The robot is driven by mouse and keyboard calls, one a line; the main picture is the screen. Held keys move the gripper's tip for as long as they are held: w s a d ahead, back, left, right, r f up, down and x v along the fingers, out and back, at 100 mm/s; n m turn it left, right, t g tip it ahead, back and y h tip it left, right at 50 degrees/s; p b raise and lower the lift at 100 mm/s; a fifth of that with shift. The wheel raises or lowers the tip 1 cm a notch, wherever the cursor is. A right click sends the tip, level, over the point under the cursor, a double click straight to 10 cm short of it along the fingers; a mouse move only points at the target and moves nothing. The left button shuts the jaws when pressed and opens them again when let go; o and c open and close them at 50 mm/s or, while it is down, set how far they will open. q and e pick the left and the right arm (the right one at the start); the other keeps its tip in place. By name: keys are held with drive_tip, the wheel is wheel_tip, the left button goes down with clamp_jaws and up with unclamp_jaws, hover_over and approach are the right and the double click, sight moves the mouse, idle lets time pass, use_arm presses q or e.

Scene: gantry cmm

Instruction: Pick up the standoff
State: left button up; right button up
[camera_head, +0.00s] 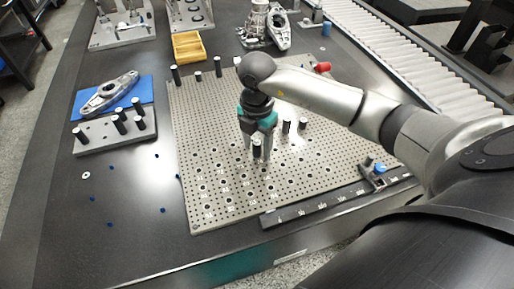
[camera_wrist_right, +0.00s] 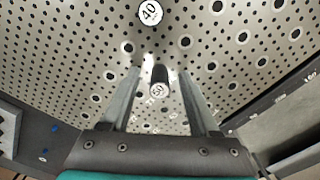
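A dark standoff with a pale, numbered top stands upright on the perforated plate (camera_head: 230,120); it shows in the head view (camera_head: 257,151) and in the wrist view (camera_wrist_right: 159,84). My right gripper (camera_head: 260,150) points down over it. In the wrist view the two fingers of the right gripper (camera_wrist_right: 159,76) are apart, one on each side of the standoff, with a gap on both sides. Another standoff marked 40 (camera_wrist_right: 149,12) stands farther off in the wrist view. My left gripper is not in view.
More standoffs (camera_head: 303,124) stand just right of the gripper, and several line the plate's far edge (camera_head: 197,76). A grey block with standoffs (camera_head: 95,143) and a blue mat (camera_head: 142,91) lie left. A ruled rail (camera_head: 320,205) runs along the front.

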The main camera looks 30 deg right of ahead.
clamp_jaws()
drive_tip(key=shift+r, duration=0.1)
idle(0.7)
